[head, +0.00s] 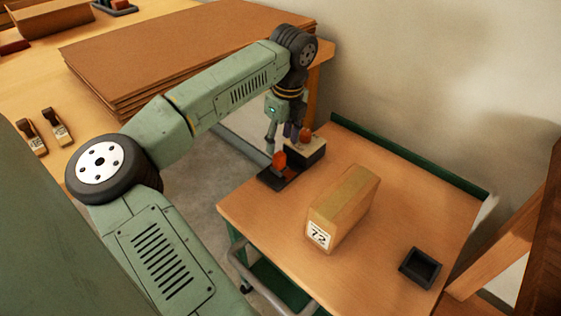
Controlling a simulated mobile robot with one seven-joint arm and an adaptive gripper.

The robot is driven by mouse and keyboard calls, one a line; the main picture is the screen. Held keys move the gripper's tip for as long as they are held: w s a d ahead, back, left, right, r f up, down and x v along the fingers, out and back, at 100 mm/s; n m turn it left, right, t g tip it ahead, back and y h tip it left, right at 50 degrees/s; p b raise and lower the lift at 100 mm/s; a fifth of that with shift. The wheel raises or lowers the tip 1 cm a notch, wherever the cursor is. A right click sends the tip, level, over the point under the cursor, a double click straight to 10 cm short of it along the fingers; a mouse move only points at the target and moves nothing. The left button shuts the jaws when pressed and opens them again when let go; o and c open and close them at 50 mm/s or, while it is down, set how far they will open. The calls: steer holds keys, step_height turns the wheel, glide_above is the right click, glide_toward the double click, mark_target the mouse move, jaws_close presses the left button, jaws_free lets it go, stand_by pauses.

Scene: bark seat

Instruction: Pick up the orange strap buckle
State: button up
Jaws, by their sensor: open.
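My gripper (285,140) is open and points down over the back left part of the wooden cart top. An orange piece (280,160) shows just below its left finger, above a flat dark piece (276,178); it may be the strap buckle. A second, smaller orange piece (305,134) shows by the right finger, in front of or on a block with a cream top and dark sides (306,151). I cannot tell which orange piece is the buckle, or whether a finger touches either one. The fingers partly cover this spot.
A cardboard box marked 72 (343,208) stands just right of the gripper. A small dark tray (420,268) lies at the right of the cart top (420,212). A green rail (410,157) edges the back. Stacked brown sheets (170,50) lie on the table at left.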

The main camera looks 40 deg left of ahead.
mark_target(279, 154)
steer(key=f, duration=0.4)
steer(key=a+f+p, duration=0.1)
steer(key=f, duration=0.1)
steer(key=shift+w+f, duration=0.1)
steer(key=shift+f, duration=0.1)
jaws_close()
stand_by(0.5)
